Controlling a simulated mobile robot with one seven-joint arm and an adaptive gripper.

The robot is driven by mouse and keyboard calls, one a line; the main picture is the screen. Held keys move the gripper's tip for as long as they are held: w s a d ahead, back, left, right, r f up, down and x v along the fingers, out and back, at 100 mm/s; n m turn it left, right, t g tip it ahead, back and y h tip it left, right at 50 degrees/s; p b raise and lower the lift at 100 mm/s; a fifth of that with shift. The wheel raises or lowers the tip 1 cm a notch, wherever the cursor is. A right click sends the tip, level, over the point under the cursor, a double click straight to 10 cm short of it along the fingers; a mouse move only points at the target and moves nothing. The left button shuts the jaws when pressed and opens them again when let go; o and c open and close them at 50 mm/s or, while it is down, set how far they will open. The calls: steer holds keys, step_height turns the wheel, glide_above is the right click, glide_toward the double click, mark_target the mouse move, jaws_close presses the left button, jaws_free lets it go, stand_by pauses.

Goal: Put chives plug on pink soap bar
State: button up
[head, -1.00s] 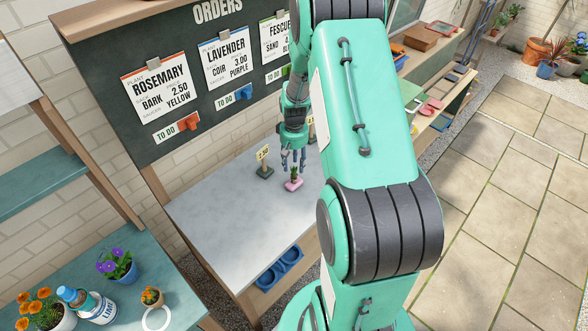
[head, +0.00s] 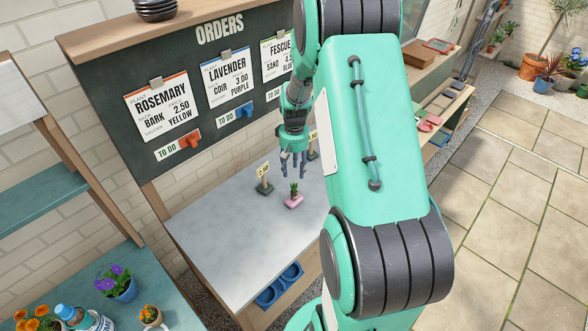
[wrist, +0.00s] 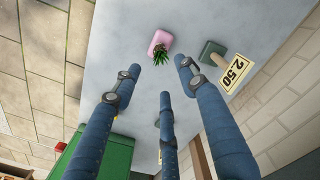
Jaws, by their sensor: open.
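The chives plug (head: 294,187) is a small tuft of green leaves. It sits upright on the pink soap bar (head: 292,203) on the grey bench top. In the wrist view the green tuft (wrist: 160,54) shows at the edge of the pink bar (wrist: 159,38). My gripper (head: 293,175) is above and apart from them, its fingers spread and empty. In the wrist view the open fingers (wrist: 154,83) point toward the plug, with clear space between.
A dark green block with a 2.50 price tag (head: 263,168) stands left of the soap bar; another tag stands behind my gripper. The orders board (head: 200,90) rises behind the bench (head: 215,235). Blue saucers (head: 278,284) sit below its front edge. The bench's left part is clear.

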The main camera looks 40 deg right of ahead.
steer(key=s+a+r+n+t, duration=0.2)
steer(key=a+r, duration=1.7)
steer(key=r, duration=0.4)
steer(key=s+a+r+n+t, duration=0.1)
steer(key=s+a+r, duration=0.4)
steer(key=s+a, duration=0.3)
steer(key=s+a+r+n+t, duration=0.1)
steer(key=s+a+r+t, duration=0.1)
steer(key=s+a+r, duration=0.3)
steer(key=s+a, duration=0.4)
steer(key=s, duration=0.1)
steer(key=shift+t, duration=0.3)
steer(key=shift+s, duration=0.1)
steer(key=shift+f+b, duration=1.75)
